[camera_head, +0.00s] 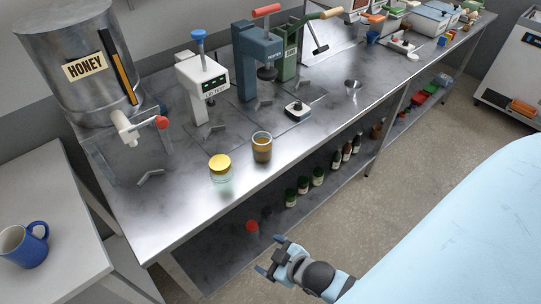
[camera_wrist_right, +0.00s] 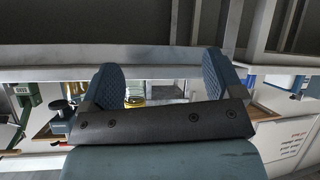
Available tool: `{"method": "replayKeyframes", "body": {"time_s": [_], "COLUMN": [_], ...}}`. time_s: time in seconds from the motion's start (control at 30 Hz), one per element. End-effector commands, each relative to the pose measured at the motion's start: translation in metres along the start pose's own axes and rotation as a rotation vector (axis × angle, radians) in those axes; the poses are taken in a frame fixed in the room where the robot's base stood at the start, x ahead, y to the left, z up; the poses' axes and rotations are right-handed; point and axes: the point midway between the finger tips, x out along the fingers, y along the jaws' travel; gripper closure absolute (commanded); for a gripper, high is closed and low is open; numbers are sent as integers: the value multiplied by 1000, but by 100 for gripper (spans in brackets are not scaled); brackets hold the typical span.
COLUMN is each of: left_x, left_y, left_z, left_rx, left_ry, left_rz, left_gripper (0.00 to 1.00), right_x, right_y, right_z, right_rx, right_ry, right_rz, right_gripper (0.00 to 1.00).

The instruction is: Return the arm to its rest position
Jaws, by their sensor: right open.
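My right gripper (camera_head: 271,255) is low in front of the metal counter, over the floor side, with its arm coming in from the right. In the right wrist view the gripper (camera_wrist_right: 163,85) shows two fingers spread apart with nothing between them. It is open and touches no object that I can see. My left gripper is not in view.
The metal counter (camera_head: 190,225) carries a jar with a yellow lid (camera_head: 220,168), an amber jar (camera_head: 262,147), presses and a honey tank (camera_head: 80,60). Bottles (camera_head: 303,185) stand on the lower shelf. A blue mug (camera_head: 30,247) is at left. The floor (camera_head: 400,190) is clear.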

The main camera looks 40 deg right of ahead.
Motion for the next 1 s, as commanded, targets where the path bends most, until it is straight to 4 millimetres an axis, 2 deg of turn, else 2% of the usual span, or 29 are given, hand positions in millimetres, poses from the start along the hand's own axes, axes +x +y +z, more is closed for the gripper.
{"method": "replayKeyframes", "body": {"time_s": [0.03, 0.1, 0.2, 0.47, 0.7, 1.0], "left_x": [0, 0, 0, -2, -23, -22], "left_y": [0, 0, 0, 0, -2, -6], "left_z": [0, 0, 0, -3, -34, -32], "left_rx": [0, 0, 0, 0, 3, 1], "left_ry": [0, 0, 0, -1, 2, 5], "left_rz": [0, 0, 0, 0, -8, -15], "left_gripper": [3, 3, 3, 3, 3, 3], "right_x": [-2, -4, -5, -7, -28, -26], "right_y": [-8, -14, -17, -16, -5, -6], "right_z": [2, 4, 4, 1, -29, -24], "right_rx": [99, 192, 237, 233, 231, 230], "right_ry": [-3, -5, -6, -6, -5, -7], "right_rz": [-21, -38, -47, -45, -36, -34], "right_gripper": [14, 14, 14, 14, 14, 14]}}
